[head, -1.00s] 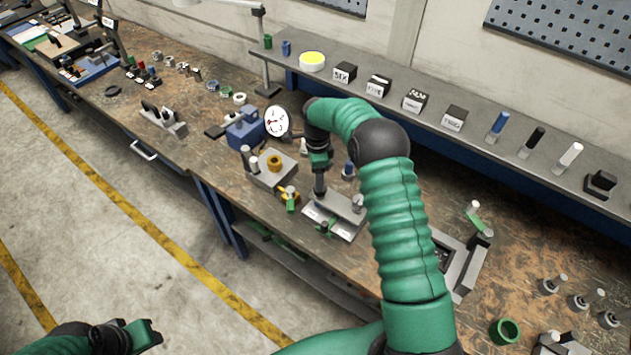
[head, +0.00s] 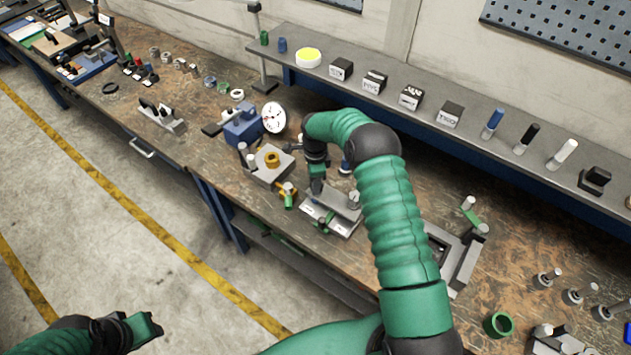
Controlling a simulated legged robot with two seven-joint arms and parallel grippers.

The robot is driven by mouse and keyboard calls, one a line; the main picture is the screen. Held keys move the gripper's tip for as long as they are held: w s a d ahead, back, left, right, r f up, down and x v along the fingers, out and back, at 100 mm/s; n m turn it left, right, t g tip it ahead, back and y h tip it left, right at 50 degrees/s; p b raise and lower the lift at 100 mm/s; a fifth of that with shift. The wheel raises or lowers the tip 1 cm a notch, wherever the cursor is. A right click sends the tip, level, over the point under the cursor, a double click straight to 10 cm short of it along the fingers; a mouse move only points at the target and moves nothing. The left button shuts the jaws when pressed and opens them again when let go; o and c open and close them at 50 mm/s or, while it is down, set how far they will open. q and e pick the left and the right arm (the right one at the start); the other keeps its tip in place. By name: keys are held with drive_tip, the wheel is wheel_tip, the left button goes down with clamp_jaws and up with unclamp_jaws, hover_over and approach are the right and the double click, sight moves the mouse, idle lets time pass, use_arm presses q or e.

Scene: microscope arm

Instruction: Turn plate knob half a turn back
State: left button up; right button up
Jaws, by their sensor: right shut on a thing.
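A small fixture with a grey plate (head: 345,203) on a pale labelled base stands near the front edge of the workbench. My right gripper (head: 317,190) points down at the left end of this plate. It is shut on a small part there, which I take to be the plate knob; the jaws hide most of it. A grey post (head: 354,200) stands at the plate's right end, and a small green part (head: 325,222) sits at its front. My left gripper (head: 147,328) hangs over the floor at lower left, away from the bench; its jaw opening is unclear.
A grey block with a brass ring (head: 272,159) and a blue block with a white dial (head: 273,118) stand left of the fixture. A yellow-green clamp (head: 288,193) is close beside it. A grey frame (head: 460,255) lies to the right, partly behind my arm.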

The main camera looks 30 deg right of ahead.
drive_tip(key=shift+s+d, duration=0.15)
drive_tip(key=shift+d, duration=0.3)
clamp_jaws()
drive_tip(key=shift+a, duration=0.1)
